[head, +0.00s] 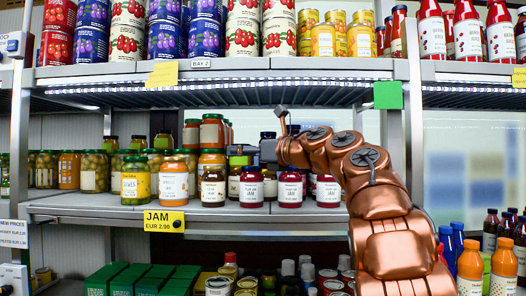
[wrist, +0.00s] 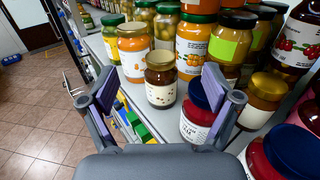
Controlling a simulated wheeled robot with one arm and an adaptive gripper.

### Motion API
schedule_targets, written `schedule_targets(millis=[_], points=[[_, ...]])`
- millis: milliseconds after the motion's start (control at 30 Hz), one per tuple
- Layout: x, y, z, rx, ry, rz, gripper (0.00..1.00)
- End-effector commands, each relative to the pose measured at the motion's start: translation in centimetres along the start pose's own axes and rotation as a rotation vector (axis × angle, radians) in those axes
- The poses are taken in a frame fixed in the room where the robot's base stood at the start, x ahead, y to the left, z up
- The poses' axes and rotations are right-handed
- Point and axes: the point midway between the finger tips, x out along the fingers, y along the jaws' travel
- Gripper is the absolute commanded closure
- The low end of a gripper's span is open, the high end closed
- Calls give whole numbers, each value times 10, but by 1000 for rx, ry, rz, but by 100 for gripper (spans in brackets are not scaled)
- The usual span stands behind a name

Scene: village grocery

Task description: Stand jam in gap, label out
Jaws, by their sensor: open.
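In the wrist view the brown jar (wrist: 161,82) shows between and beyond my gripper's (wrist: 159,88) spread fingers, which are open and hold nothing. Red jam jars (head: 251,187) stand to its right; one (wrist: 198,118) is close by the right finger in the wrist view. I cannot make out an empty gap in the front row.
More jars crowd behind. The upper shelf (head: 290,66) with cans hangs above. Bottles (head: 470,265) stand at lower right. Open floor (wrist: 40,110) lies beyond the shelf edge.

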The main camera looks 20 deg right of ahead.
Motion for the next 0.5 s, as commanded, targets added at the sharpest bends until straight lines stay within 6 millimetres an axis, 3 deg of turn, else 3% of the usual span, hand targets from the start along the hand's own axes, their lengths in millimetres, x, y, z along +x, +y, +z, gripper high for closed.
schedule_targets(millis=[300, 500], points=[[39, 28, 1, -1, -1, 32, 11], [54, 39, 1, 1, 0, 46, 11]])
